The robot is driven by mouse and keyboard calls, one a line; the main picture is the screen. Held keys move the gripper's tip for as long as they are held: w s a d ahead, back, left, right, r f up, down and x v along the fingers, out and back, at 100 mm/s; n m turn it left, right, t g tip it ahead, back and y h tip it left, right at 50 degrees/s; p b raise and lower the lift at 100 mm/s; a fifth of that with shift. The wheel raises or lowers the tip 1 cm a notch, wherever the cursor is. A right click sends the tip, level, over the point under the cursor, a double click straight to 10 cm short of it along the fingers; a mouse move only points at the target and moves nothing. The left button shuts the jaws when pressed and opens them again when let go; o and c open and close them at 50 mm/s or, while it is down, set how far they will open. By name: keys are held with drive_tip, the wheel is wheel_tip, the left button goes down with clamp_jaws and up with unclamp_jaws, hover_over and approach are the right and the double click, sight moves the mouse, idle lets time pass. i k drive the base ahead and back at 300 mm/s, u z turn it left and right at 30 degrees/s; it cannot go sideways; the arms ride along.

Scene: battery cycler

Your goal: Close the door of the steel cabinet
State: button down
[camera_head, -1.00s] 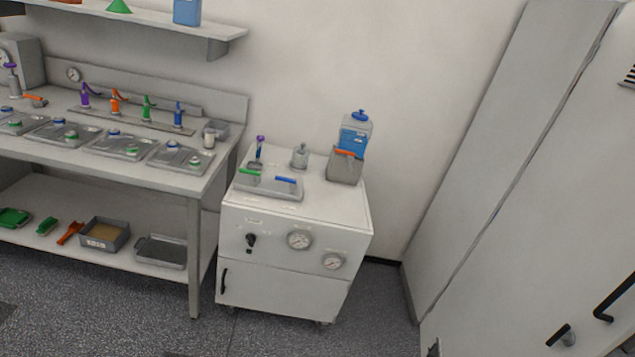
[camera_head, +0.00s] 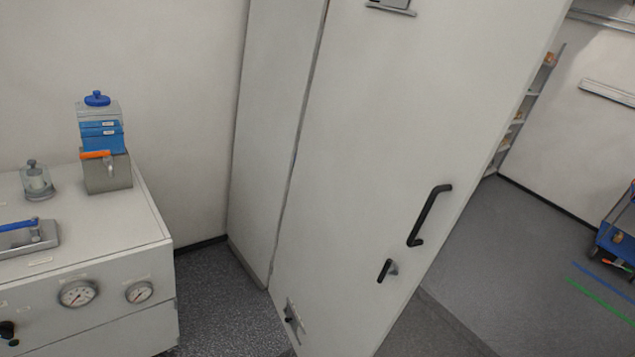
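A tall pale grey cabinet stands in the middle of the view. Its narrow left panel (camera_head: 270,150) meets a wide front panel, which looks like the door (camera_head: 370,130), along a thin dark seam. The door has a long black bar handle (camera_head: 429,215) near its right edge and a small black lever (camera_head: 387,270) below it. A small metal fitting (camera_head: 293,320) sits low near the seam. I cannot tell from this angle whether the door is ajar. My gripper is not in view.
Right of the cabinet is open grey floor (camera_head: 510,260), with shelves (camera_head: 515,120) behind and a blue cart (camera_head: 618,230) at the far right edge.

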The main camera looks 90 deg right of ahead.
sight(407, 110)
drive_tip(key=z, duration=0.25)
drive_tip(key=i, duration=0.1)
drive_tip(key=z, duration=1.95)
drive_tip(key=k, duration=0.5)
drive_tip(key=z, duration=0.25)
drive_tip(key=i, duration=0.5)
drive_tip(key=u, duration=0.2)
drive_tip(key=k, duration=0.5)
drive_tip(key=z, duration=0.1)
drive_tip(key=i, duration=0.15)
drive_tip(key=z, duration=0.2)
